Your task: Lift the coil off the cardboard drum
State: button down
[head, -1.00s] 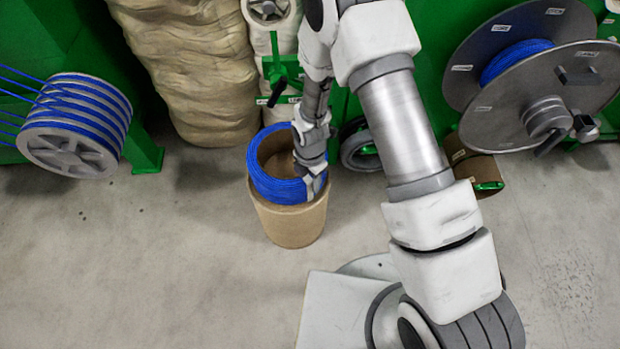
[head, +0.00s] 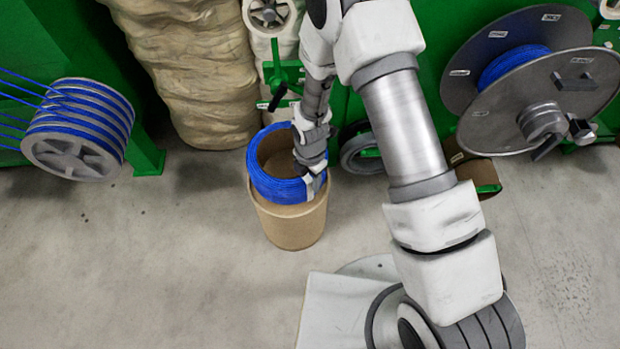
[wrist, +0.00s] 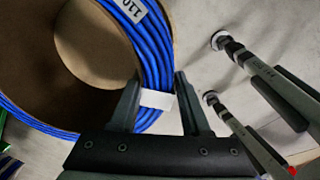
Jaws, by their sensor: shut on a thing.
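The blue cable coil (head: 263,178) sits around the top of the cardboard drum (head: 292,226) in the head view. My gripper (head: 314,183) is at the coil's right front side. In the wrist view the coil (wrist: 150,50) curves past a brown cardboard inner wall (wrist: 100,20). My gripper (wrist: 157,100) has one finger on each side of the coil's wall, at a white band (wrist: 157,99) around the strands. It is shut on the coil. A white label reading 110 lies on the coil. The far side of the coil is partly hidden by my arm.
A grey reel with blue cable (head: 78,130) stands at the left, and a large grey reel (head: 540,95) at the right. Pale wrapped bales (head: 195,70) and green machine frames stand behind the drum. The floor (head: 150,270) left and front is clear.

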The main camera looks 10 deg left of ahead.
jog(key=shift+r+p, duration=1.15)
jog(key=shift+r, duration=0.65)
